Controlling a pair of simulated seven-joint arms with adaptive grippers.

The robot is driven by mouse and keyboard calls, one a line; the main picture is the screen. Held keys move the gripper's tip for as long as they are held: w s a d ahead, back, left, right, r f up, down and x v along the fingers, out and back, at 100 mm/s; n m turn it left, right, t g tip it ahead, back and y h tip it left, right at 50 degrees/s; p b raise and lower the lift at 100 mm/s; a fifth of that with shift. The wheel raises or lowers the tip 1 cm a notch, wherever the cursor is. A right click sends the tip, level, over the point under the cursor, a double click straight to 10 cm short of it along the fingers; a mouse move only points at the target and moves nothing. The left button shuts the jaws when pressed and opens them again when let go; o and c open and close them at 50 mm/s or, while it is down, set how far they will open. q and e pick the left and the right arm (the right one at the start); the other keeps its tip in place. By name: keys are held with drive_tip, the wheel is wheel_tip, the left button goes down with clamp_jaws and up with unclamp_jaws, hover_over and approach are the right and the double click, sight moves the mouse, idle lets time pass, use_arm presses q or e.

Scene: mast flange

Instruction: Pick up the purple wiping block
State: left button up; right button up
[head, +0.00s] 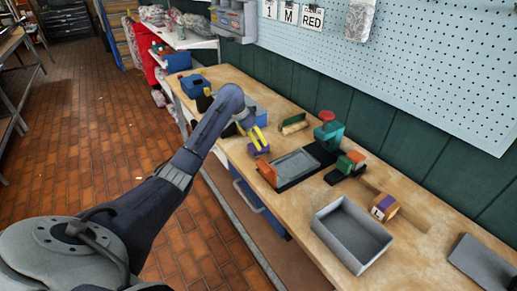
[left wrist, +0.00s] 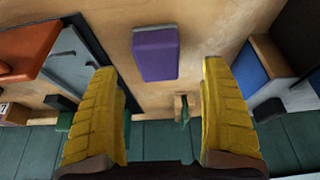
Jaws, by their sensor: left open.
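The purple wiping block (left wrist: 155,53) lies on the wooden workbench. In the left wrist view it is ahead of my left gripper, between the lines of its two yellow fingers, with bench visible on both sides. In the head view the purple block (head: 257,148) shows just below the fingers, partly covered by them. My left gripper (head: 256,136) is open and empty above the bench, pointing down near the block. Whether a finger touches the block cannot be told. My right gripper is not in view.
An orange block (head: 266,171) and a grey tray (head: 296,164) are close by. A blue block (left wrist: 250,72) is on the other side in the wrist view. A grey open bin (head: 352,236) and a striped block (head: 384,207) stand farther along the bench (head: 290,215).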

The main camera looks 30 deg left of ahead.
use_arm(q)
drive_tip(key=shift+x, duration=3.05)
drive_tip(key=shift+s+d, duration=0.1)
drive_tip(key=shift+s, duration=0.05)
drive_tip(key=shift+c, duration=0.4)
drive_tip(key=c, duration=1.2)
drive_tip(key=shift+c, duration=0.2)
wheel_tip(320, 180, up, 20)
